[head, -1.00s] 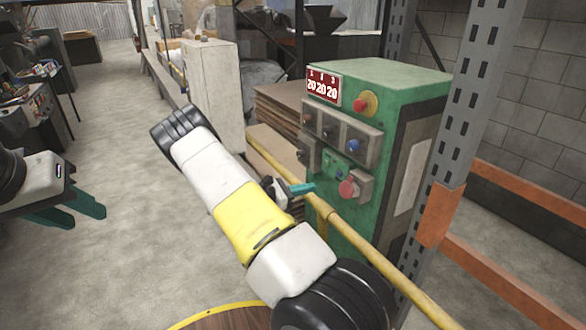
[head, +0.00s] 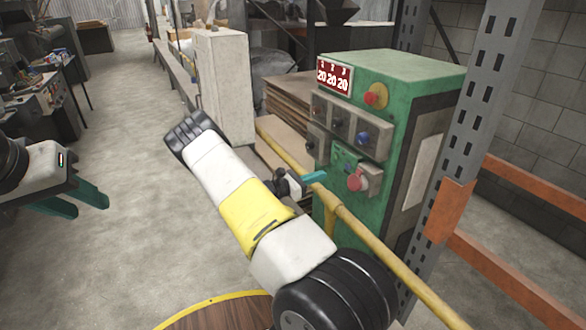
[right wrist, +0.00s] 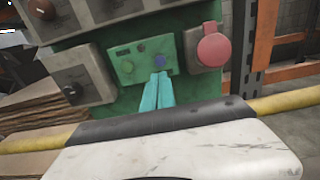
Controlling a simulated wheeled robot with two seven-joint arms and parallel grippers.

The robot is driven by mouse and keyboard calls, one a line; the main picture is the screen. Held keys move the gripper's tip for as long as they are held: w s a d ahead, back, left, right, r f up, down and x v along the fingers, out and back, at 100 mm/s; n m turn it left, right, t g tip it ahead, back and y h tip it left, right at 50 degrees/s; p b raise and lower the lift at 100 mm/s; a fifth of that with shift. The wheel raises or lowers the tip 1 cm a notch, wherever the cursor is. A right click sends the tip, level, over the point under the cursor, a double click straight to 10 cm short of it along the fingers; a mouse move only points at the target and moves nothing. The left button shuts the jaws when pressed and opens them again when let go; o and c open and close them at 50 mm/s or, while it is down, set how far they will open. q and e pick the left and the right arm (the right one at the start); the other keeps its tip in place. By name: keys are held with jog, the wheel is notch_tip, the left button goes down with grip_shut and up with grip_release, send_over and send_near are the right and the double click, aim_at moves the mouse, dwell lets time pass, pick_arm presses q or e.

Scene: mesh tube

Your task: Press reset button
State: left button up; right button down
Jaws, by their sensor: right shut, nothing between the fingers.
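The green control box (head: 385,95) stands right of centre in the head view. Its small lower panel (head: 346,163) holds several small buttons. In the right wrist view these include a green button (right wrist: 141,47) and a blue button (right wrist: 159,60). No readable label shows which is reset. My right gripper (head: 322,176) is shut and empty, its teal tips just in front of this panel. In the right wrist view its fingertips (right wrist: 159,76) overlap the area just below the blue button; contact cannot be told. My left gripper (head: 90,204) is open and empty at the left, far from the box.
A red knob (head: 375,94) is higher up, beside a red display (head: 334,76). A yellow rail (head: 350,220) runs in front of the box. A grey rack post (head: 480,110) stands right.

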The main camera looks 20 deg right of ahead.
aim_at(347, 166)
jog(key=d, duration=0.9)
jog(key=shift+w+d, duration=0.1)
jog(key=shift+w, duration=0.3)
jog(key=shift+d+r, duration=0.1)
jog(key=shift+d, duration=0.9)
jog(key=a, duration=1.4)
jog(key=shift+s+a, duration=0.3)
jog(key=shift+s, duration=0.1)
